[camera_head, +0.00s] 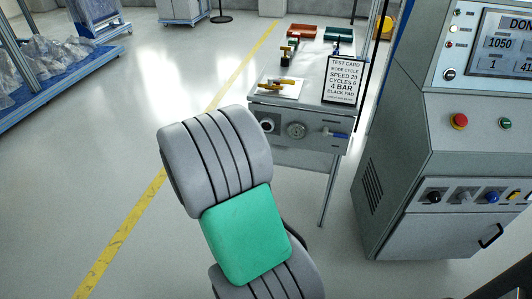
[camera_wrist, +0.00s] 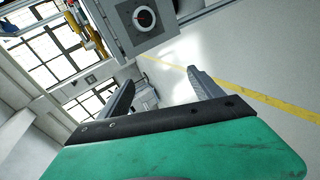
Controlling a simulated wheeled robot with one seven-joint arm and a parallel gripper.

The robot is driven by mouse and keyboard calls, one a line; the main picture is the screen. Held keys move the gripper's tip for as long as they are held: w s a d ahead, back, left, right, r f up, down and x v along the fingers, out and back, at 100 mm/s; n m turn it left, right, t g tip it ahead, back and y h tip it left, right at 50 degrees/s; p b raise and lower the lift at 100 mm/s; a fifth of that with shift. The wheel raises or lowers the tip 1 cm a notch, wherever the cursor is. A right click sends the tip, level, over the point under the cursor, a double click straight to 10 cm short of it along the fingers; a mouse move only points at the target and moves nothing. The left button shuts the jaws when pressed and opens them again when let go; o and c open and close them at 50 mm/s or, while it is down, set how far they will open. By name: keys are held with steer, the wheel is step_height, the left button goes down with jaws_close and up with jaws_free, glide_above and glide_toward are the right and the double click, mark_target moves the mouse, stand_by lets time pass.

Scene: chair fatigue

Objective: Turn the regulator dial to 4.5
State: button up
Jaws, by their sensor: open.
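A small bench (camera_head: 285,105) stands beyond my arm. Its front panel carries a round gauge-like fitting (camera_head: 267,125), a grey round dial (camera_head: 296,130) and a blue-handled lever (camera_head: 335,134). The dial's scale is too small to read. In the wrist view a round black-faced gauge (camera_wrist: 143,18) with a red mark sits on a grey panel at the top, beyond the fingertips. My gripper (camera_wrist: 160,84) is open, with nothing between its grey fingers and apart from the panel. In the head view my grey and green arm is in front, and the fingers are not visible.
A test card (camera_head: 343,80) reading 4 bar stands on the bench, near yellow-handled parts (camera_head: 280,85) and red and green trays. A grey control cabinet (camera_head: 440,170) stands close on the right. A blue-framed rack (camera_head: 50,80) is at left. Floor left of my arm is clear.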

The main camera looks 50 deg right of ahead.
mark_target(267, 127)
steer(key=s+d+f+n+h+b, duration=0.45)
steer(key=d+f+n, duration=0.25)
steer(key=d+f, duration=0.4)
steer(key=shift+n+t+h, duration=0.3)
steer(key=shift+t+h, duration=0.1)
steer(key=shift+h, duration=0.05)
steer(key=x, duration=0.3)
steer(key=r+b+x, duration=0.1)
steer(key=x, duration=0.2)
steer(key=r+x, duration=0.1)
steer(key=x, duration=0.2)
steer(key=shift+w+a, duration=0.1)
steer(key=c, duration=1.4)
